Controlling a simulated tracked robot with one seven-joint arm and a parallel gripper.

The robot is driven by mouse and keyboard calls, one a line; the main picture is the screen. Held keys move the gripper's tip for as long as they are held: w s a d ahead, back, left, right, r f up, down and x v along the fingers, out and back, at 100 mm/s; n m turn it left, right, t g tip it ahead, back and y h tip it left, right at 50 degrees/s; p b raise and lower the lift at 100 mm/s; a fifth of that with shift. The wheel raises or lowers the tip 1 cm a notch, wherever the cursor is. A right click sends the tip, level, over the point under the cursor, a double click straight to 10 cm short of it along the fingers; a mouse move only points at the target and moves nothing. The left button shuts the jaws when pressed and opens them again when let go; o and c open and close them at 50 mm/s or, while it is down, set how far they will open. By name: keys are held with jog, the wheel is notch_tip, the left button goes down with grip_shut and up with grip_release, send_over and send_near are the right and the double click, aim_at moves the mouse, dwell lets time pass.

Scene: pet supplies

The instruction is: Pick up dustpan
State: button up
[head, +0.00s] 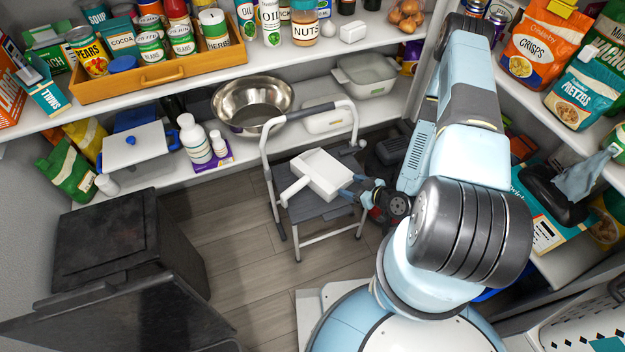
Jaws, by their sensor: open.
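The white dustpan (324,170) lies on the seat of a grey folding step stool (318,207) in the head view. Its open pan is toward the back and right, and its short handle (294,190) points to the front left. My gripper (350,186) is open, at the right edge of the dustpan, with its blue fingers pointing left toward the pan. The fingers look close to the pan's right side; I cannot tell whether they touch it. My arm hides part of the area to the right of the stool.
The stool's curved rail (308,112) rises behind the dustpan. A lower shelf with a metal bowl (252,103) and a white pot (135,146) runs along the back. A black bin (120,240) stands at left. Wooden floor (235,235) between bin and stool is clear.

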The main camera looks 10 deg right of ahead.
jog(key=s+a+f, duration=0.1)
jog(key=s, duration=0.2)
jog(key=t, duration=0.1)
send_near(318, 179)
jog(key=shift+w+a+f+m+y, duration=0.35)
jog(key=shift+w+a+f, duration=0.3)
jog(key=shift+w+f, duration=0.25)
jog(key=shift+r+x, duration=0.2)
jog(key=shift+x, duration=2.45)
jog(key=shift+w, duration=0.15)
jog(key=shift+c, duration=0.3)
